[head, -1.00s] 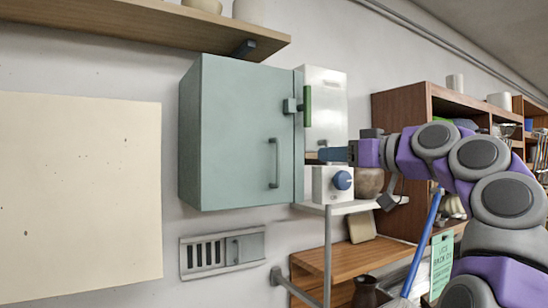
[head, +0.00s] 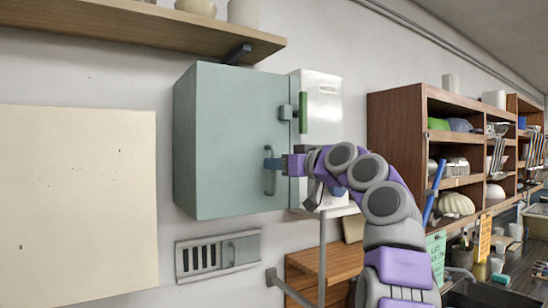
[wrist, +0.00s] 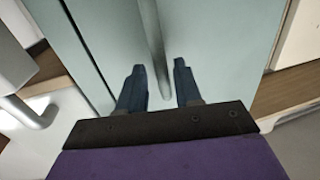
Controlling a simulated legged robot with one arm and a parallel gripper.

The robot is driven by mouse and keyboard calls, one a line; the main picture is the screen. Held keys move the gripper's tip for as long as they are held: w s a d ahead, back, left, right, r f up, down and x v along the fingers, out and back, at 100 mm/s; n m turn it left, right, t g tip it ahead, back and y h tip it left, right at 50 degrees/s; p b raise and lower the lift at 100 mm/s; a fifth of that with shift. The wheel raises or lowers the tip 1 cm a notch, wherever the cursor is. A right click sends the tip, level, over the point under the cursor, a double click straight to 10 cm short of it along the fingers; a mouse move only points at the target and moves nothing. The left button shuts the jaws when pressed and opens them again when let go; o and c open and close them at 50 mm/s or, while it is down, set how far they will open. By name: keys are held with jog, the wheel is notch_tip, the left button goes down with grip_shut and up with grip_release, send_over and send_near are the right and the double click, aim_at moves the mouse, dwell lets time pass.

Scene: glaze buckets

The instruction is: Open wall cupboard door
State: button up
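The wall cupboard (head: 225,140) is a pale green box on the wall, and its door is shut. A vertical bar handle (head: 270,178) sits low on the right side of the door. A latch with a green upright lever (head: 303,112) sits at the door's right edge, higher up. My gripper (head: 268,164) is at the bar handle. In the wrist view my gripper (wrist: 158,72) is open, its two dark blue fingers apart, with the handle (wrist: 152,40) running between them. I cannot tell whether either finger touches it.
A white metal box (head: 325,105) stands directly right of the cupboard. A wooden shelf (head: 140,30) is above, and a vent panel (head: 218,255) is below. A wooden shelf unit (head: 395,130) with bowls is at right. The wall left of the cupboard holds a flat cream board (head: 75,200).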

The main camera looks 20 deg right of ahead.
jog(key=shift+x, duration=0.85)
jog(key=shift+a, duration=0.15)
grip_shut()
